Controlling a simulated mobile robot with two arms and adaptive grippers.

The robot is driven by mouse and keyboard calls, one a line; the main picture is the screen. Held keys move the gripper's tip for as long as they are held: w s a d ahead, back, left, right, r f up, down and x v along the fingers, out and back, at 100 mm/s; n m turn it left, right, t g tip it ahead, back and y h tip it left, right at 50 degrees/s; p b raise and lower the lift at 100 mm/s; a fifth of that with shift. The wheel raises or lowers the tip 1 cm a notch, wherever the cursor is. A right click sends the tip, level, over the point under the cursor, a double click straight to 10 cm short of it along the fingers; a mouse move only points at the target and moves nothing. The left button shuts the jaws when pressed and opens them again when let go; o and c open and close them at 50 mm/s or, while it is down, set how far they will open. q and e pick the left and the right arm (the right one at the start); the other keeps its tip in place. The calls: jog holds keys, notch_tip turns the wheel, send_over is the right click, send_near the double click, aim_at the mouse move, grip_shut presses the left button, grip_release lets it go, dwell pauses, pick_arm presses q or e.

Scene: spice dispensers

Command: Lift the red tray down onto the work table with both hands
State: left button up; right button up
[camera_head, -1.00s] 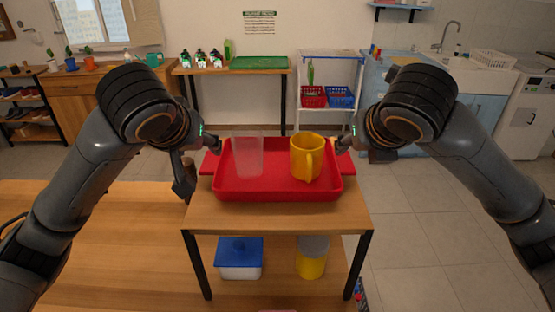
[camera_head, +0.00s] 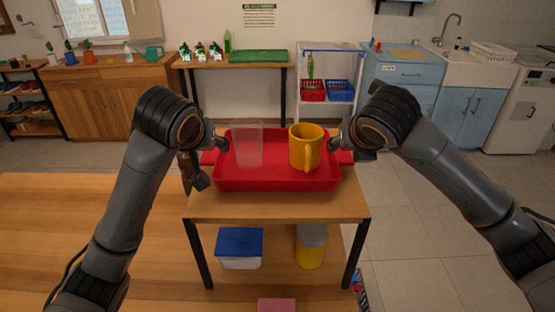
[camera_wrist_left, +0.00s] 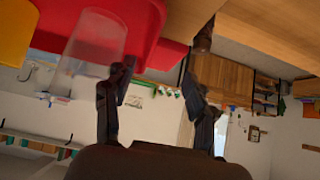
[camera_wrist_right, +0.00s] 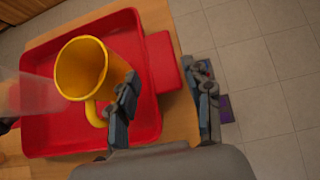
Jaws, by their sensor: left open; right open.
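The red tray (camera_head: 277,184) lies flat on top of a small wooden stand (camera_head: 277,207). A clear cup (camera_head: 246,147) and a yellow mug (camera_head: 302,150) stand upright in it. My left gripper (camera_head: 205,163) is open at the tray's left end, by the left handle. In the left wrist view its open fingers (camera_wrist_left: 158,82) point toward the tray's edge. My right gripper (camera_head: 347,145) is open at the right end. In the right wrist view its fingers (camera_wrist_right: 166,82) lie either side of the right handle (camera_wrist_right: 163,62). I cannot tell whether either touches.
A wide wooden table top (camera_head: 90,225) extends at the left front, largely bare. The stand's lower shelf holds a blue-lidded box (camera_head: 240,248) and a yellow container (camera_head: 311,246). A pink item (camera_head: 277,304) shows at the bottom edge. Open tiled floor lies to the right.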

aim_at(211, 153)
pick_arm(q)
jog(key=x, duration=0.4)
jog(key=shift+w+a+f, duration=0.1)
jog(key=shift+w+f, duration=0.15)
pick_arm(e)
jog(key=x, duration=0.4)
jog(key=shift+w+a+f, duration=0.15)
jog(key=shift+w+f, duration=0.05)
jog(key=shift+w, duration=0.05)
pick_arm(q)
jog(key=shift+w+f, duration=0.4)
pick_arm(e)
jog(key=shift+w+f, duration=0.4)
pick_arm(q)
jog(key=c, duration=1.1)
pick_arm(e)
jog(key=c, duration=1)
pick_arm(q)
jog(key=shift+r, duration=0.1)
jog(key=shift+c, duration=0.3)
pick_arm(e)
jog(key=shift+r, duration=0.1)
jog(key=shift+c, duration=0.2)
